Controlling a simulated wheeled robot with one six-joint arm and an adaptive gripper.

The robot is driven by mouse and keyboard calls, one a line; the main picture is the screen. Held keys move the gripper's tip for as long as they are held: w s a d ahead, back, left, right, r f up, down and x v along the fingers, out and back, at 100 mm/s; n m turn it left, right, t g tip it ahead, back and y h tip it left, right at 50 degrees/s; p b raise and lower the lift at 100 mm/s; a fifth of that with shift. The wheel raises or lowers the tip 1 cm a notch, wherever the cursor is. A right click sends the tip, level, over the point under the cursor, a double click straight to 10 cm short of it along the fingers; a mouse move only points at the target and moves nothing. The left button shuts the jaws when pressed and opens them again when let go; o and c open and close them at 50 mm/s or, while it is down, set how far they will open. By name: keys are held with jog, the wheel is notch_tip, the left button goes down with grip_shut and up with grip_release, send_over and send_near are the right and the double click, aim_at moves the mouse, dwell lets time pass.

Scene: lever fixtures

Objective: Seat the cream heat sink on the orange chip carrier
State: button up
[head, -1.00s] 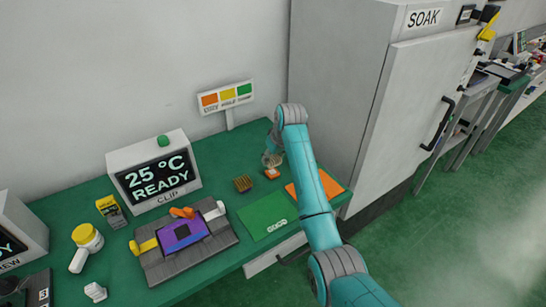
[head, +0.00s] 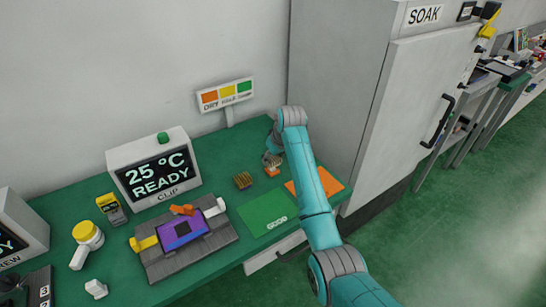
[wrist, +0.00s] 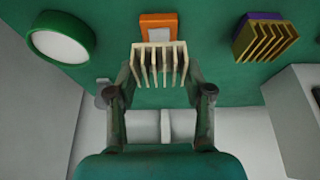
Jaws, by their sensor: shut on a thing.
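The cream heat sink (wrist: 158,60) is between the fingertips of my gripper (wrist: 160,82), which is shut on it, with its fins showing in the wrist view. The orange chip carrier (wrist: 157,21), with a pale grey square on it, lies just beyond the heat sink in that view. The heat sink overlaps the carrier's near edge in the picture; I cannot tell whether they touch. In the head view my gripper (head: 272,160) is low over the bench at the orange carrier (head: 272,173), and the heat sink is small and partly hidden there.
A brass finned heat sink on a purple base (wrist: 265,38) stands close on the right in the wrist view. A round green-rimmed white object (wrist: 60,37) is on the left. A green mat (head: 262,217), an orange mat (head: 330,183) and a tall SOAK cabinet (head: 345,90) are nearby.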

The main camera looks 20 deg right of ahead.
jog(key=shift+f, duration=1.3)
dwell(0.5)
jog(key=o, duration=1.6)
jog(key=shift+r, duration=3.5)
